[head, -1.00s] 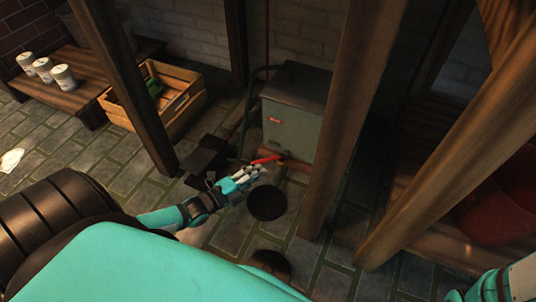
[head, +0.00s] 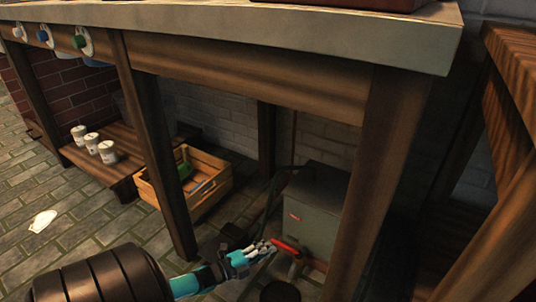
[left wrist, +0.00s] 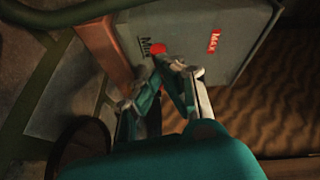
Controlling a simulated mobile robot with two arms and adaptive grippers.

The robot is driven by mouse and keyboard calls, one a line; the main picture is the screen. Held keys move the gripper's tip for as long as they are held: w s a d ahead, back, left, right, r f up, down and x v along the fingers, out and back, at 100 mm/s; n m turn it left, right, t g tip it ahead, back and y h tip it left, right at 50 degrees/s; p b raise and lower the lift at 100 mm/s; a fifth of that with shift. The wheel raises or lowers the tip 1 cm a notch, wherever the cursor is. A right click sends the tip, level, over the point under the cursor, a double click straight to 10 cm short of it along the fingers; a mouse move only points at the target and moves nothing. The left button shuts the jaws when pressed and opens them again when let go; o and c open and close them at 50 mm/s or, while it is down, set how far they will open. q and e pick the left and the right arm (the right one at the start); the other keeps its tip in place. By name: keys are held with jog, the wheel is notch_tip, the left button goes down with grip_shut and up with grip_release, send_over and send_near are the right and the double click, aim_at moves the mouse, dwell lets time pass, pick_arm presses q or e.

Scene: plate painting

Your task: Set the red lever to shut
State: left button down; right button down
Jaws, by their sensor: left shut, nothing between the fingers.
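The red lever (head: 286,245) sticks out to the left from a pipe fitting low in front of a grey metal box (head: 312,215) under the bench. My left gripper (head: 270,247) is at the lever's free left end, its fingers shut and empty. I cannot tell whether they touch the lever. In the left wrist view the shut fingers (left wrist: 172,68) are in front of the grey box (left wrist: 215,35), which bears a "MAX" label and a partly hidden "Min" label. A red spot beside the fingers there may be a marking or the lever. My right gripper is not in view.
A thick bench leg (head: 370,190) stands just right of the grey box, and another leg (head: 150,140) stands left of my arm. A wooden crate (head: 210,190) and white cups (head: 107,152) are further back left. A dark round object (head: 280,291) lies below the lever.

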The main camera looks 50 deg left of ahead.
pick_arm(q)
jog(key=shift+w+a, duration=0.25)
jog(key=shift+w, duration=0.1)
dwell(0.4)
jog(key=shift+a, duration=0.1)
jog(key=v, duration=1.2)
jog(key=shift+s, duration=0.1)
